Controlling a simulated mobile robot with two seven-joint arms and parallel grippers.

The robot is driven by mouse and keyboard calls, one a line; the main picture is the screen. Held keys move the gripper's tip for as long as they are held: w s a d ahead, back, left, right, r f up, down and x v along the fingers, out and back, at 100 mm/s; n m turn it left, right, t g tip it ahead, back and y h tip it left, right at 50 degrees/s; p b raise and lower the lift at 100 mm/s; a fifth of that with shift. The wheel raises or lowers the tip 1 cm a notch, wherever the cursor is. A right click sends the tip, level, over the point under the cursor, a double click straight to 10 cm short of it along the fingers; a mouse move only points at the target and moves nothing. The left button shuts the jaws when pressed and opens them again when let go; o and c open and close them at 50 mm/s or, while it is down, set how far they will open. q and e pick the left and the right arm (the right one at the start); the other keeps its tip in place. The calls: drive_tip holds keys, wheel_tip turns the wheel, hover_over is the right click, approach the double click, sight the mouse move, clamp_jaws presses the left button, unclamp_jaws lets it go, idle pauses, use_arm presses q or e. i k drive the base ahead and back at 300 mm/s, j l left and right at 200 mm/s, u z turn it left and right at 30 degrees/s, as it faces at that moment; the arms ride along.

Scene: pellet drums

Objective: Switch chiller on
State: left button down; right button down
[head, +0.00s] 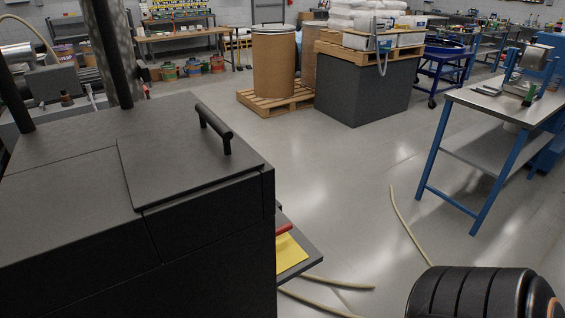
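A large dark grey cabinet (75,210) fills the left foreground; I cannot tell for sure whether it is the chiller. Its top has a flat panel with a black bar handle (213,128). Past its right edge, a dark panel (301,262) sticks out, bearing a yellow plate (290,254) with a red handle-like part (284,229). The cabinet hides part of both, and I cannot tell the red part's setting. Neither of my grippers is in view.
A black ribbed part, which may be mine, shows at lower right. Pale hoses (408,230) lie on the floor. A blue-legged bench (488,101) stands right. A brown drum (273,62) on a pallet (262,101) and a dark block (368,92) stand behind. The middle floor is largely clear.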

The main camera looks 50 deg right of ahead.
sight(281, 230)
drive_tip(key=z, duration=1.4)
drive_tip(key=i+l+u, duration=0.1)
drive_tip(key=u, duration=0.95)
drive_tip(key=l+u, duration=0.75)
drive_tip(key=k+l+u, duration=0.1)
drive_tip(key=l, duration=0.25)
drive_tip(key=l+u, duration=0.1)
drive_tip(key=l, duration=0.2)
drive_tip(key=k+l+u, duration=0.1)
drive_tip(key=k+l, duration=0.1)
drive_tip(key=l, duration=0.25)
drive_tip(key=k+l, duration=0.1)
drive_tip(key=l, duration=0.25)
drive_tip(key=k+l, duration=0.1)
drive_tip(key=l, duration=0.25)
drive_tip(key=k+l, duration=0.1)
drive_tip(key=l, duration=0.25)
drive_tip(key=i+u, duration=0.05)
